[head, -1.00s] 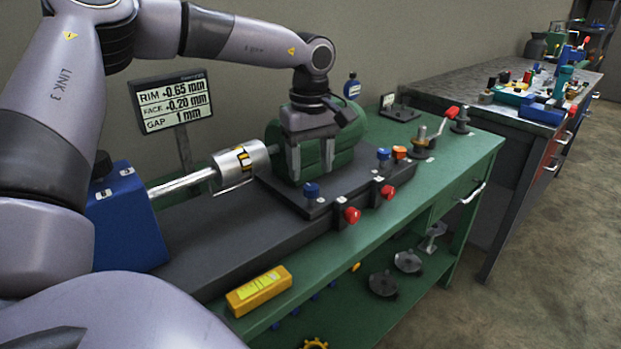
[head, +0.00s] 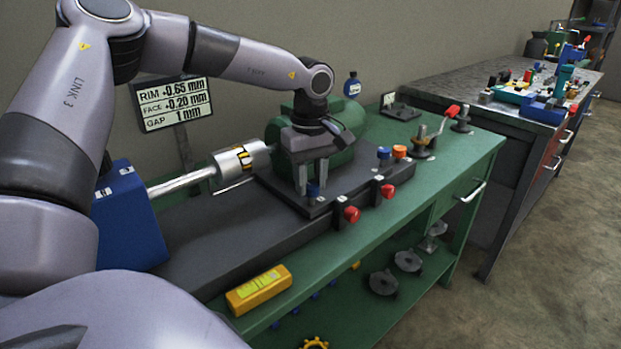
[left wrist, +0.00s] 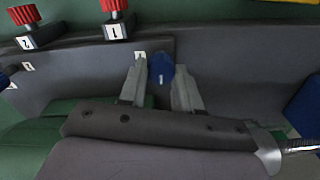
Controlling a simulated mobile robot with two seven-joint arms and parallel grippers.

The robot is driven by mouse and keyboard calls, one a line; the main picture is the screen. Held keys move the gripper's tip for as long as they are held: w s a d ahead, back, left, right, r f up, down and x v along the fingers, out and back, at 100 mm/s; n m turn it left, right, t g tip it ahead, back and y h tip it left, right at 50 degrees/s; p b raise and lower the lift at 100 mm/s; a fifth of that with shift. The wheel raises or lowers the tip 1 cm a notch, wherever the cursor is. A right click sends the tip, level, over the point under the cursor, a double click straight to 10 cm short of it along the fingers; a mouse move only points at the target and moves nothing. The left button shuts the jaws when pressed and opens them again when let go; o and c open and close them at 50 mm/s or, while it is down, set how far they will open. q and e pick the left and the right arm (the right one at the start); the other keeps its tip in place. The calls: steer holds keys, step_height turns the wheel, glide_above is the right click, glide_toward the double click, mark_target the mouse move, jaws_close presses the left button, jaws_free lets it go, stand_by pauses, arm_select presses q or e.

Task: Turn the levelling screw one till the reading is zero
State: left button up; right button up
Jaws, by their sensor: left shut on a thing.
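My left gripper (head: 311,183) points down at the front left corner of the dark motor plate (head: 290,190). There the knob sits between the two grey fingers (left wrist: 158,84). The display (head: 173,103) reads RIM +0.65 mm, FACE +0.20 mm and GAP 1 mm. A second blue knob (head: 383,153) stands at the plate's right. The green motor (head: 340,150) is partly hidden behind my gripper. My right gripper is not in view.
Two red knobs (head: 351,214) stick out along the base's front edge; numbers 1 and 2 show beside them in the wrist view (left wrist: 115,16). A shaft coupling (head: 238,160) lies left. A yellow box (head: 259,290) and a red-handled tool (head: 449,111) are on the green bench.

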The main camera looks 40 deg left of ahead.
arm_select(q)
steer(key=n+b, duration=0.2)
steer(key=n, duration=0.1)
steer(key=shift+f, duration=0.15)
steer(key=n+b, duration=0.2)
steer(key=n, duration=0.2)
steer(key=shift+s+n, duration=0.1)
steer(key=shift+n, duration=0.2)
steer(key=n+b, duration=0.1)
steer(key=n, duration=0.3)
steer(key=shift+n, duration=0.3)
steer(key=n+b, duration=0.1)
steer(key=n, duration=0.3)
steer(key=shift+s+d+n, duration=0.1)
steer(key=shift+n, duration=0.2)
steer(key=o, duration=1.1)
steer(key=shift+c, duration=0.2)
